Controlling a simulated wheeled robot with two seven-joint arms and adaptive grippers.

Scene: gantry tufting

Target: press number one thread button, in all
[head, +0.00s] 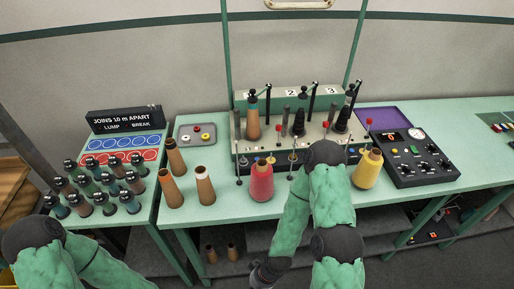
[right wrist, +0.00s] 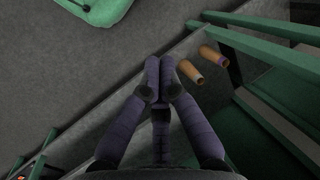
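The green thread machine (head: 285,100) stands on the table, with number plates along its top; 2 and 3 are the clearest. A brown cone (head: 253,122) stands at its left station, and dark spindles stand at the other stations. Small coloured knobs show along its front, but I cannot tell which is the number one thread button. My right arm partly covers the machine front. My right gripper (head: 265,273) hangs low before the table, away from the machine. In the right wrist view its fingers (right wrist: 160,62) are together and empty. My left arm is at lower left; its gripper is out of view.
A red cone (head: 261,181) and a yellow cone (head: 367,169) stand before the machine. Brown cones (head: 171,188), a small tray (head: 196,135) and a black control box (head: 412,157) flank it. Several dark-topped spools (head: 104,187) fill the left table.

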